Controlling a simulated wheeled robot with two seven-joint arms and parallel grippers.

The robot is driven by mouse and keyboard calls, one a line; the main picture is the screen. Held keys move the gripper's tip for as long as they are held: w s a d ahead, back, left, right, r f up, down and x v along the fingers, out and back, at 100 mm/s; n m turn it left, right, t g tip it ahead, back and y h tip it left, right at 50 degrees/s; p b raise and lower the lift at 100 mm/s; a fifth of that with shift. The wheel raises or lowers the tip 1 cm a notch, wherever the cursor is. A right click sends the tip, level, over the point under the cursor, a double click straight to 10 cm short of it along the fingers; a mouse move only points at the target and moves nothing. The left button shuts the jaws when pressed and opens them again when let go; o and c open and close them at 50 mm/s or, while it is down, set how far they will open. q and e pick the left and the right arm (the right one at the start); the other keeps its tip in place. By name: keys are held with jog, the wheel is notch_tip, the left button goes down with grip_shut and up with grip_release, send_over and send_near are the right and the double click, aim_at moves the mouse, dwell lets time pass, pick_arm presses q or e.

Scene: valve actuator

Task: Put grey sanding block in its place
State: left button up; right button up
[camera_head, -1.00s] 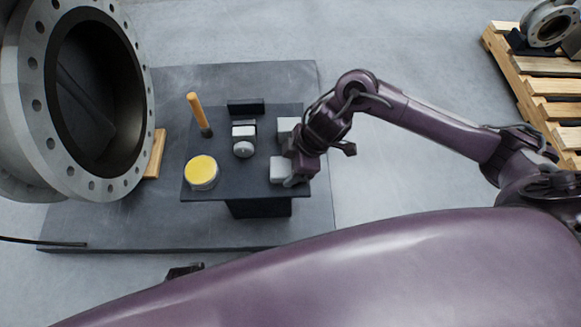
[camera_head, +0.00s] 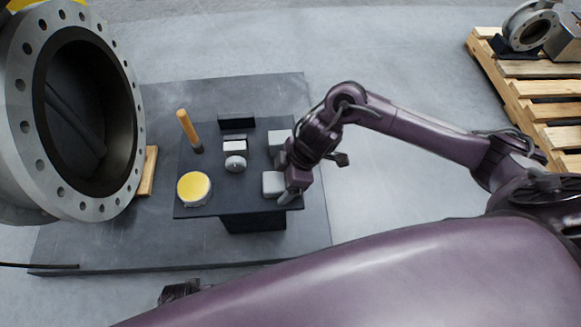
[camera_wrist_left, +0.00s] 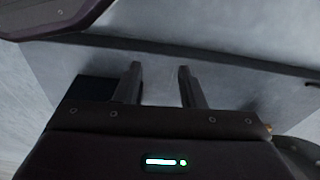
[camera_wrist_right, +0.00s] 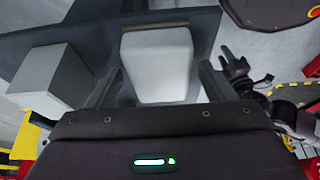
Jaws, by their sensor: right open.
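A light grey block (camera_head: 273,184) sits at the near right corner of a small dark table. A second grey block (camera_head: 278,141) sits behind it; I cannot tell for sure which one is the sanding block. My right gripper (camera_head: 288,194) is at the near block's right side. In the right wrist view the near block (camera_wrist_right: 158,62) shows between the open fingers (camera_wrist_right: 155,88), and the second block (camera_wrist_right: 50,78) is to the left, outside them. My left gripper (camera_wrist_left: 159,82) has its fingers apart with nothing between them, above the grey floor area.
The dark table (camera_head: 215,203) also holds a yellow-topped round container (camera_head: 194,189), an upright orange-handled tool (camera_head: 187,126), a grey-and-white device (camera_head: 235,155) and a dark upright piece (camera_head: 237,121). A large flanged pipe (camera_head: 123,150) stands at left; a wooden pallet (camera_head: 540,90) is at right.

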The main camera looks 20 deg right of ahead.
pick_arm(q)
jog(key=s+a+f+p, duration=0.2)
jog(key=s+f, duration=0.2)
jog(key=f, duration=0.1)
jog(key=shift+s+f+p, duration=0.15)
jog(key=shift+s+p, duration=0.15)
pick_arm(e)
jog(key=v, duration=1.1)
jog(key=shift+r, duration=0.35)
